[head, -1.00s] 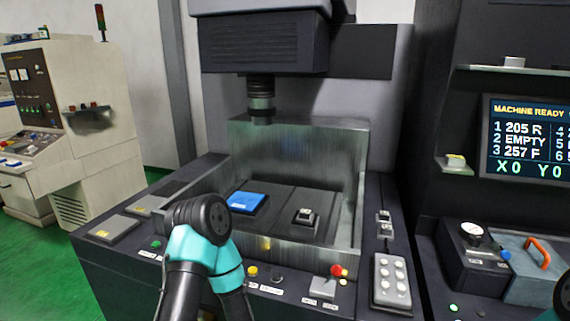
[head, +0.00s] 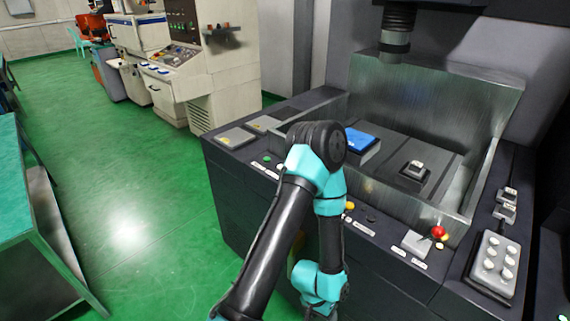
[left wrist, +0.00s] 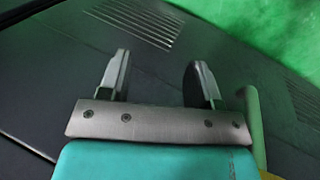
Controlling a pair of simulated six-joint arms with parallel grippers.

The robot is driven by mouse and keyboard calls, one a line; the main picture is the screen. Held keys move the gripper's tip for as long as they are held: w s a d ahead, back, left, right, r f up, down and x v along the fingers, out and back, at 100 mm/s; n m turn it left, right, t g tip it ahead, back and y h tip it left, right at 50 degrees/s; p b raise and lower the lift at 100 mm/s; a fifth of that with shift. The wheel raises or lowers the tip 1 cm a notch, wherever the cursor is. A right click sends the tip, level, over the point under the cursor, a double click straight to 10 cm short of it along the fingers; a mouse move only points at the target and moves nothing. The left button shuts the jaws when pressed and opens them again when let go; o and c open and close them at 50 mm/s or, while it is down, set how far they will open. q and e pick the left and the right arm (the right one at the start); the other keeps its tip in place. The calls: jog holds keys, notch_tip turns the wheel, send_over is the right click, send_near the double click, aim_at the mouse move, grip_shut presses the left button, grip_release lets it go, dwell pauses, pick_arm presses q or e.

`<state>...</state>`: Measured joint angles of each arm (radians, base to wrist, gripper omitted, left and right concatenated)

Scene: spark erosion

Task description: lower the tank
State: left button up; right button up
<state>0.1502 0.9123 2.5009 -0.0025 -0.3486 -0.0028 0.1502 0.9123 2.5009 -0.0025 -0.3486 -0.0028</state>
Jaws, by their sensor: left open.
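The tank (head: 400,207) is a grey metal enclosure on the dark machine in the head view, with a tall back wall and a lower front wall. A blue block (head: 361,141) and a small grey fixture (head: 414,170) are inside it. The front panel carries a green button (head: 267,158), a yellow button (head: 349,206), a dark button (head: 371,219) and a red knob (head: 438,232). My left arm stands before the panel, its fingers not visible in the head view. In the left wrist view my left gripper (left wrist: 158,70) is open and empty, facing a dark slotted surface. My right gripper is not in view.
A dark column tool (head: 395,42) hangs above the tank. A grey keypad (head: 492,262) lies at the right. A cream machine (head: 225,80) stands behind at the left, and a teal-topped bench (head: 18,190) at the left edge. The green floor (head: 140,180) between is clear.

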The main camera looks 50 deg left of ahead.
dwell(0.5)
pick_arm(q)
grip_shut()
dwell(0.3)
dwell(1.2)
